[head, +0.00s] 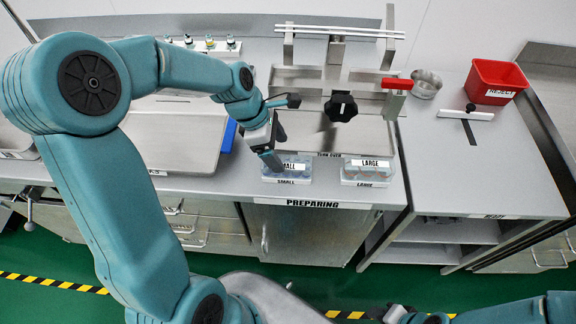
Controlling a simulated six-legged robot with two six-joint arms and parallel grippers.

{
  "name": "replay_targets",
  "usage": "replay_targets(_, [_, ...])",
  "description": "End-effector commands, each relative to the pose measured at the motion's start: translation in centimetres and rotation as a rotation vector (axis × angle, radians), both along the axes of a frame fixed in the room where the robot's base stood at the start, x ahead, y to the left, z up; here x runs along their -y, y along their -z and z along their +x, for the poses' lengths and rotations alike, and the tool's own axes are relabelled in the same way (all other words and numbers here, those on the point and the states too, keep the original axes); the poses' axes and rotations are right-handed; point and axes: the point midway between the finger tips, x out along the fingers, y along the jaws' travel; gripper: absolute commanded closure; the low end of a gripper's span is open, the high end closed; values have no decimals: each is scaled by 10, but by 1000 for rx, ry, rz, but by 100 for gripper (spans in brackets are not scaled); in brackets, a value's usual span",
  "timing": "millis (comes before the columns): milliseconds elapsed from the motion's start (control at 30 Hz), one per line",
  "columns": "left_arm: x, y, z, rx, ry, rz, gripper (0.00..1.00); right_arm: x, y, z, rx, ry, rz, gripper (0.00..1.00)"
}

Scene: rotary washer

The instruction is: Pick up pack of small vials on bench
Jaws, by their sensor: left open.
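The pack of small vials (295,170) sits at the front edge of the bench, above the PREPARING label. It is a clear, low pack with a white label reading SMALL, partly covered by my gripper. My left gripper (274,148) is open at the pack's back left side, with a dark finger in front of part of the pack. I cannot tell whether the finger touches it. The pack appears to rest on the bench. Part of my right arm's end (402,315) shows at the bottom edge, too cut off to read its jaws.
A pack of large vials (366,171) sits to the right of the small pack. Behind them stands a steel fixture with a black knob (341,107) and a red handle (397,84). A red REJECT bin (494,82) stands at the right.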

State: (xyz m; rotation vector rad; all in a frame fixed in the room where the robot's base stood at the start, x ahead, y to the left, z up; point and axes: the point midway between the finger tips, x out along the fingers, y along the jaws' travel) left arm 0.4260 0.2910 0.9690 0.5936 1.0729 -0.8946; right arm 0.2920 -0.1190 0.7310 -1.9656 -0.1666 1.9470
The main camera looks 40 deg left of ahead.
Motion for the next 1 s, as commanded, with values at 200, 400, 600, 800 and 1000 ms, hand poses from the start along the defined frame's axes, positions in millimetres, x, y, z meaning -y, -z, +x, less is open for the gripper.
replay_targets(200, [7,17,4,-1,4,0,18,0,-1,0,0,0,0,57])
replay_targets(400, [17,47,6,-4,5,-1,18,0,-5,0,0,0,0,57])
replay_targets(600, [22,63,12,0,4,0,18,0,-5,0,0,0,0,57])
replay_targets(800, [22,63,12,2,5,1,18,0,-4,0,0,0,0,57])
replay_targets(1000, [21,64,12,1,4,0,18,0,-4,0,0,0,0,57])
